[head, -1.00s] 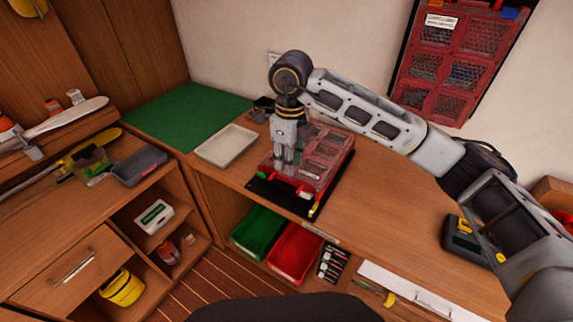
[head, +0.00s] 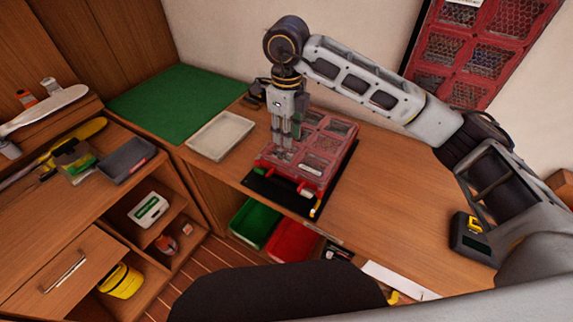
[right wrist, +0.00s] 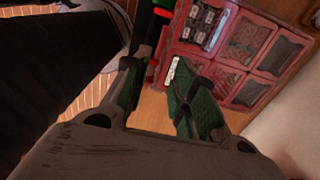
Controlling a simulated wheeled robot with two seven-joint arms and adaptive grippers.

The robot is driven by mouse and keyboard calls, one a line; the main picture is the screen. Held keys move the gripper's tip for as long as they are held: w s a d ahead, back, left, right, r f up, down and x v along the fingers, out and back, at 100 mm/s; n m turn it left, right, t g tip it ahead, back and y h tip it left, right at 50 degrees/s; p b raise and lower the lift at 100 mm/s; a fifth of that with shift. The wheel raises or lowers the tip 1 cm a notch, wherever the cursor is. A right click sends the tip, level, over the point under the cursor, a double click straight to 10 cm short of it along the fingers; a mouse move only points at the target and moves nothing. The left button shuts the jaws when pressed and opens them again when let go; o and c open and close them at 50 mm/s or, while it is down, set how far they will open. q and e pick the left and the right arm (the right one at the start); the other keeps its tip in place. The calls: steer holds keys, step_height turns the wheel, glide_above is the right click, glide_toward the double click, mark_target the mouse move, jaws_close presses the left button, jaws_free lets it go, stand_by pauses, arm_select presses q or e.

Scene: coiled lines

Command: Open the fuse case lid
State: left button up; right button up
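The fuse case (head: 340,130) is a red box with a clear compartmented lid, lying on a black mat (head: 262,187) on the bench. Its lid looks shut and flat. My right gripper (head: 282,150) points down over the left part of the case, its fingers covering some of the lid. In the right wrist view the fingers (right wrist: 158,95) stand apart with nothing held between them, and the case (right wrist: 240,50) lies beyond them at upper right. Whether a fingertip touches the case cannot be told. My left gripper is out of view.
A pale tray (head: 221,136) and a green mat (head: 175,103) lie left of the case. Green (head: 254,222) and red (head: 291,241) bins sit below the front edge. A similar red case (head: 470,55) hangs on the wall. The bench right of the case is clear up to a yellow-black device (head: 472,238).

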steer(key=b, duration=0.5)
glide_toward(287, 170)
step_height(287, 170, down, 5)
steer(key=shift+s+f, duration=0.1)
steer(key=shift+f, duration=0.5)
steer(key=shift+f+b, duration=0.35)
steer(key=shift+f, duration=0.7)
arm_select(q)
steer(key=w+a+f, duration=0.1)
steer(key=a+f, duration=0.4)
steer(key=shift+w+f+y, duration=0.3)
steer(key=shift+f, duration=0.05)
arm_select(e)
jaws_close()
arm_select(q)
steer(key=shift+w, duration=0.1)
